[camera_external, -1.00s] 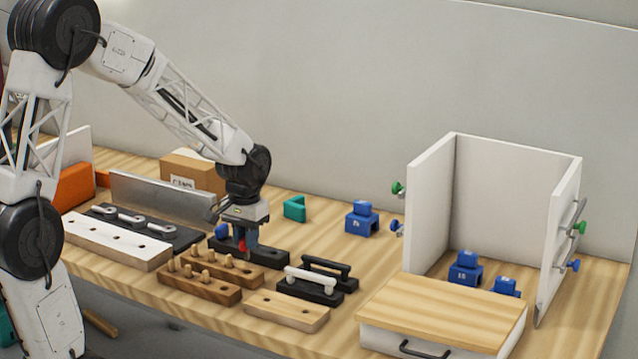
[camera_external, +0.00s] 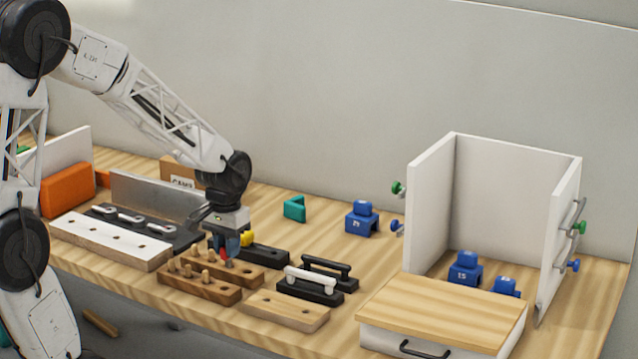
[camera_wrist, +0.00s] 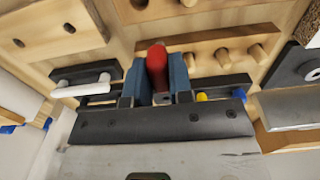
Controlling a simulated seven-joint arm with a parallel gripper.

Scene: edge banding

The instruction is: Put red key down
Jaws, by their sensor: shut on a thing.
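My gripper (camera_external: 226,256) is shut on the red key (camera_external: 222,255) and points down over the brown wooden blocks. In the wrist view the red key (camera_wrist: 157,62) stands between the two blue fingers (camera_wrist: 158,82). Its red end shows; its other end is hidden. A wooden block with holes (camera_external: 235,271) lies just below the fingers. I cannot tell whether the key touches it. A yellow key (camera_external: 247,238) shows by the black block (camera_external: 266,256), right behind my gripper.
A wooden block with pegs (camera_external: 200,289) lies in front. A pale block (camera_external: 286,311) and black blocks with handles (camera_external: 311,292) lie to the right. A metal plate (camera_external: 160,200) stands behind. The table between these and the white cabinet (camera_external: 430,205) is fairly clear.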

